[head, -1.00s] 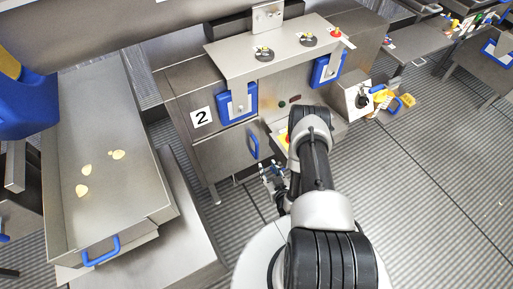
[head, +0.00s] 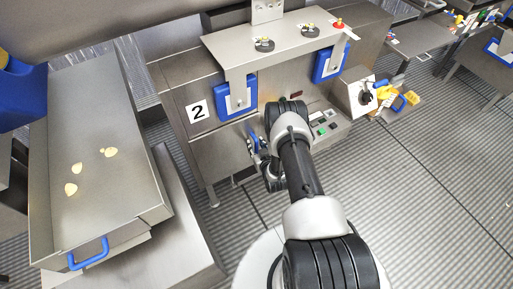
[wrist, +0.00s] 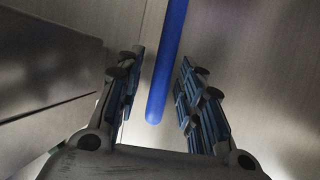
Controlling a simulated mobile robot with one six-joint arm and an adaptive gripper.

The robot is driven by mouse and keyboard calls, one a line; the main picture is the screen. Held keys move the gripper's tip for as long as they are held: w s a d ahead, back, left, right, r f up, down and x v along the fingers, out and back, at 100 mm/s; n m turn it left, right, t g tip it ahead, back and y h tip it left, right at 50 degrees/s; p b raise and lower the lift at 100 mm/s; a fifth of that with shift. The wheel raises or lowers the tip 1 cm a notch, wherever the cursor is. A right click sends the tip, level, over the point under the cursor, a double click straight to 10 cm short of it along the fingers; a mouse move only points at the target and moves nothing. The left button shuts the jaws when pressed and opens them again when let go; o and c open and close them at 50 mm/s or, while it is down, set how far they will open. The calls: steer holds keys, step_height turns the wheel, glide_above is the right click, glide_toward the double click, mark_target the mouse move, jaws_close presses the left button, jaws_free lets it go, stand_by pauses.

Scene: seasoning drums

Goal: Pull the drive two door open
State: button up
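The drive two door (head: 222,152) is the steel panel below the "2" label (head: 199,111) in the head view. It looks closed. Its blue handle (head: 254,138) is at the door's right side. In the wrist view the handle (wrist: 167,60) is a blue vertical bar ahead of the fingers. My gripper (wrist: 157,90) is open, with one finger on each side of the handle's lower end. I see gaps on both sides, so it does not grip the bar. In the head view my gripper (head: 262,150) is at the handle, partly hidden by my arm.
A control box with green buttons (head: 322,130) is just right of my arm. A steel tray (head: 95,130) with several yellowish chips stands at the left. A grey box with a black rotary switch (head: 357,95) is further right. Striped floor (head: 400,200) is clear at the right.

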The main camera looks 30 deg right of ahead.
steer(key=shift+c, duration=0.5)
jaws_close()
stand_by(0.3)
